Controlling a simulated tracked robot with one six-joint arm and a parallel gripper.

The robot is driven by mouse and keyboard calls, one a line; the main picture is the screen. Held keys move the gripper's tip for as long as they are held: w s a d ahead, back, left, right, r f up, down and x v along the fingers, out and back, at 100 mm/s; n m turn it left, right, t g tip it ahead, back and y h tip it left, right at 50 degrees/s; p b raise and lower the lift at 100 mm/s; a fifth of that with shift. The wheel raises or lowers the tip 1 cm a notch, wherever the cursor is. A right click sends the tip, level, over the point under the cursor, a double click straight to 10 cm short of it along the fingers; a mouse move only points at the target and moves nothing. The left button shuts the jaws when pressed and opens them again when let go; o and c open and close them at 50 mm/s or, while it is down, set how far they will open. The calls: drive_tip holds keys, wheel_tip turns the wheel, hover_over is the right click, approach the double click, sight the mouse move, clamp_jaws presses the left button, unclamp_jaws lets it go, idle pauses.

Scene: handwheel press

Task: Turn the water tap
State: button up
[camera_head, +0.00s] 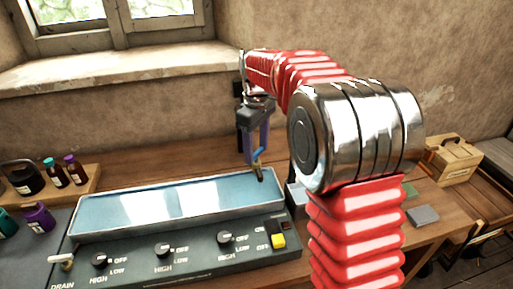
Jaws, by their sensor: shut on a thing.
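The water tap (258,172) is a small brass-coloured fitting with a blue handle (258,154). It stands at the back right of a long metal basin (106,227). My gripper (254,152) points down from above with its purple fingers at the tap. It is shut on the blue handle, and the fingers hide part of it. How far the handle is turned cannot be told.
The basin's front panel has several black knobs (163,250), a yellow switch (278,240) and a white drain handle (61,259). Bottles (75,169) stand at the left. A wooden box (453,160) is at the right. My red arm covers the right of centre.

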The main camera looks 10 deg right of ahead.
sight(257, 152)
drive_tip(key=m, duration=0.4)
drive_tip(key=shift+m, duration=2.4)
drive_tip(key=o, duration=1)
drive_tip(key=shift+o, duration=0.2)
drive_tip(key=shift+r, duration=0.1)
wheel_tip(257, 152, up, 14)
drive_tip(key=shift+f, duration=0.25)
